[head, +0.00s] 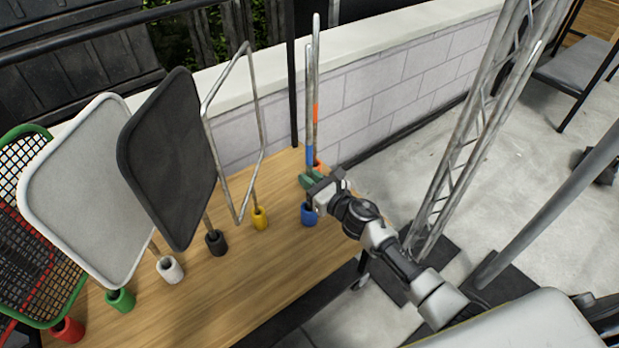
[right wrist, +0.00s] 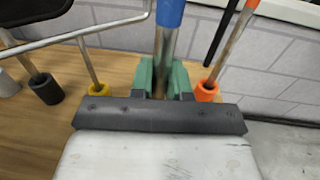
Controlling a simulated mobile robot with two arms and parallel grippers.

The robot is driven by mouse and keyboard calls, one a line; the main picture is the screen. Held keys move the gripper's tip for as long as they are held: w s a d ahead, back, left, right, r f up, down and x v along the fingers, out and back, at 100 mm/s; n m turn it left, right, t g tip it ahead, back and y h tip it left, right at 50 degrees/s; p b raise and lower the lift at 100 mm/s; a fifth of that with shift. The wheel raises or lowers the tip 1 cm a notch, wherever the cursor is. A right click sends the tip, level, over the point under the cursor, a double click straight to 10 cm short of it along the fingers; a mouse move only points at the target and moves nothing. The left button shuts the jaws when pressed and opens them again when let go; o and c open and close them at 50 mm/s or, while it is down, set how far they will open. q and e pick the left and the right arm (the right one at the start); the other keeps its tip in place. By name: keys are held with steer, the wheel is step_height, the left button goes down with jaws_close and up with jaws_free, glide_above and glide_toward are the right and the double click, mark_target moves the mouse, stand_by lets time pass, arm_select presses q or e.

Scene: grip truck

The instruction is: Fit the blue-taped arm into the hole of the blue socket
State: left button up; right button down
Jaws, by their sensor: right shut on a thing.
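The blue-taped arm (head: 309,156) is a grey pole standing about upright, with a blue band that also shows in the right wrist view (right wrist: 170,13). My right gripper (head: 312,181) is shut on this pole below the blue tape; its green fingers (right wrist: 162,78) clasp it from both sides. The blue socket (head: 308,215) stands on the wooden table just below my gripper in the head view. The pole's lower end is hidden by my gripper, so I cannot tell whether it is in the hole. The blue socket is hidden in the right wrist view. My left gripper is not in view.
An orange-taped pole (head: 316,112) stands in an orange socket (right wrist: 207,91) close behind. To the left, a wire frame stands in a yellow socket (head: 260,218), a black panel (head: 170,155) in a black socket (head: 215,242), and a white panel (head: 85,190) beyond. A wall runs behind the table.

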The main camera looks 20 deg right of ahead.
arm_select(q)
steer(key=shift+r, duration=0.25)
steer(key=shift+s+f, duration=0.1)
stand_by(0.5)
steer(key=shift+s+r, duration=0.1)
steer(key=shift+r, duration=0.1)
arm_select(e)
steer(key=shift+f, duration=0.1)
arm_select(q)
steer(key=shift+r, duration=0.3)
arm_select(e)
steer(key=shift+f, duration=0.1)
arm_select(q)
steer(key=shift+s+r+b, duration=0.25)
steer(key=shift+b, duration=0.1)
arm_select(e)
steer(key=shift+f, duration=0.1)
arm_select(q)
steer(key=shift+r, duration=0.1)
arm_select(e)
steer(key=c, duration=1)
jaws_free()
steer(key=shift+f, duration=0.1)
